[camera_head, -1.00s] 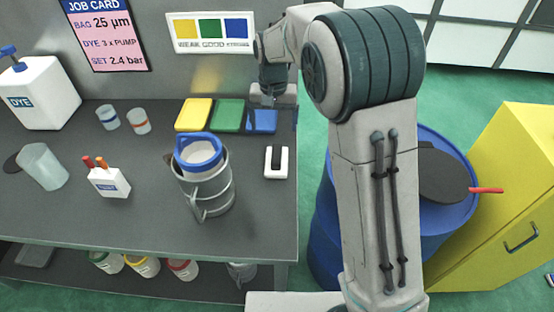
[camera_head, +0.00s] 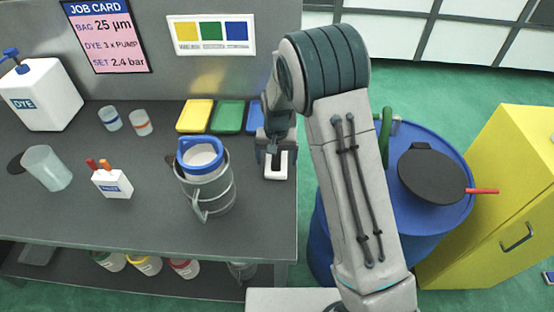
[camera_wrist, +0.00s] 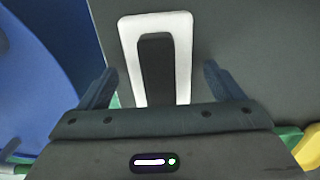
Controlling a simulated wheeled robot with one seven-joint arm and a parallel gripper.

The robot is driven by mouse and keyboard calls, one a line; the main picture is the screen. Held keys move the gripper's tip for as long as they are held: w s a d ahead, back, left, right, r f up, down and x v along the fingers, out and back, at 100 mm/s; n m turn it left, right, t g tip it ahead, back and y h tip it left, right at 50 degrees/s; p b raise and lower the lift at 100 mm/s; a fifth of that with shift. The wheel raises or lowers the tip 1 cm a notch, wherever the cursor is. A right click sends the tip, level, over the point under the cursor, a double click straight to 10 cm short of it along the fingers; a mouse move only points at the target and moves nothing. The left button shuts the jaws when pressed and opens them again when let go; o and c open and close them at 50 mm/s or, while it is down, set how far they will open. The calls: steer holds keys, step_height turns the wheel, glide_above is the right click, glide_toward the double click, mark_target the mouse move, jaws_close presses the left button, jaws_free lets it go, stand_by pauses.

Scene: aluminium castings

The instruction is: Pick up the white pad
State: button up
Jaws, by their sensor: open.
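The white pad (camera_head: 275,176) is a small white rectangle with a dark strip down its middle. It lies on the dark bench top near the right edge. In the wrist view the white pad (camera_wrist: 157,22) shows between and ahead of my fingers, its near end hidden by the gripper body. My gripper (camera_head: 273,153) is over the pad's far part in the head view. In the wrist view my gripper (camera_wrist: 160,68) is open, with one finger on each side of the pad and nothing held. Its exact height above the pad is hard to tell.
A steel jug (camera_head: 222,186) with a blue-rimmed insert (camera_head: 200,148) stands left of the pad. Yellow (camera_head: 195,116), green (camera_head: 228,116) and blue (camera_head: 255,119) flat pieces lie behind. A blue drum (camera_head: 450,218) stands right of the bench. The bench between jug and pad is clear.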

mark_target(278, 156)
steer(key=shift+f, duration=0.1)
steer(key=c, duration=1.1)
steer(key=shift+r, duration=0.5)
steer(key=r, duration=0.1)
steer(key=r+b, duration=0.1)
steer(key=r, duration=0.1)
steer(key=shift+s+d+r, duration=0.2)
steer(key=shift+s+r, duration=0.1)
steer(key=shift+s, duration=0.1)
steer(key=shift+s+d+r+b, duration=0.4)
steer(key=shift+s+d+r, duration=0.6)
steer(key=shift+s, duration=0.55)
steer(key=shift+s+d+r+b, duration=0.4)
steer(key=shift+s+d+r, duration=0.35)
steer(key=shift+s+r, duration=0.65)
steer(key=shift+s+d+r+b, duration=0.4)
steer(key=shift+s+d+r, duration=0.5)
steer(key=shift+s, duration=0.85)
